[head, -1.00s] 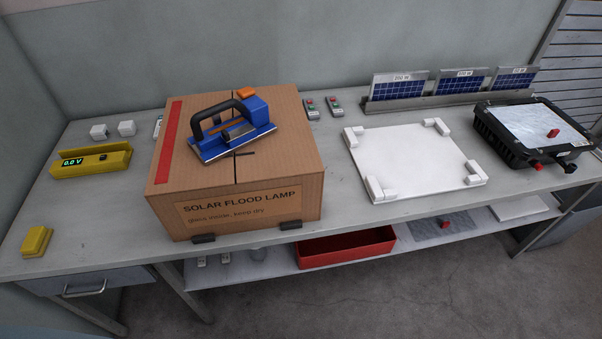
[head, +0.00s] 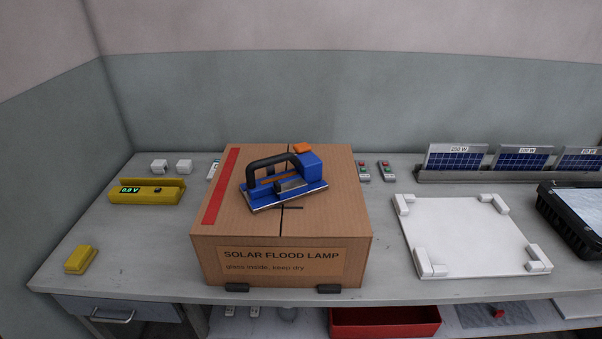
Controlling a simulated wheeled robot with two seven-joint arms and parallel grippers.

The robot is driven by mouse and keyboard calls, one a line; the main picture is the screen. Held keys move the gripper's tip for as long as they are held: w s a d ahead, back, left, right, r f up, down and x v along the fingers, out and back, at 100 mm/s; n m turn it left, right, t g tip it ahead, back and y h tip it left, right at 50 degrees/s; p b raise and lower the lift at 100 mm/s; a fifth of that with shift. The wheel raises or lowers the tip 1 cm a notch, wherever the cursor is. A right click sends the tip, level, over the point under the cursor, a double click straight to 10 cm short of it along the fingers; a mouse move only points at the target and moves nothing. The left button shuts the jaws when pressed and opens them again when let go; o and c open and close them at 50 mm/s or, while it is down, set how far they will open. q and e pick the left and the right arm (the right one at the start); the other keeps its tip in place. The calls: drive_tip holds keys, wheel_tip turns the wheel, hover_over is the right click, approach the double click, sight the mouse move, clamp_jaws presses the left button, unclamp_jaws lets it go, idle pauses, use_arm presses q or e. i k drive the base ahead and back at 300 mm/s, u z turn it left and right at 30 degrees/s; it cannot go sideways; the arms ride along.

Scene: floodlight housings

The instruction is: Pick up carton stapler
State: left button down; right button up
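The carton stapler (head: 287,183) is blue with a black arched handle and a metal base edge. It lies on top of the closed brown carton (head: 214,262), which is labelled "SOLAR FLOOD LAMP" and has a red stripe on its left side. A small orange piece (head: 303,148) shows behind the stapler at the carton's back edge. Neither of my grippers shows in the head view.
A yellow meter (head: 148,196) reading 0.0 V and a yellow block (head: 81,260) are on the bench's left. A white board with corner blocks (head: 460,235), solar panels (head: 457,158) and a black housing (head: 572,218) are on the right. A red bin (head: 385,322) sits below.

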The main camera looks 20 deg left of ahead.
sight(260, 194)
drive_tip(key=u, duration=0.45)
drive_tip(key=k, duration=0.55)
drive_tip(key=u, duration=1.2)
drive_tip(key=i, duration=0.9)
drive_tip(key=z, duration=0.4)
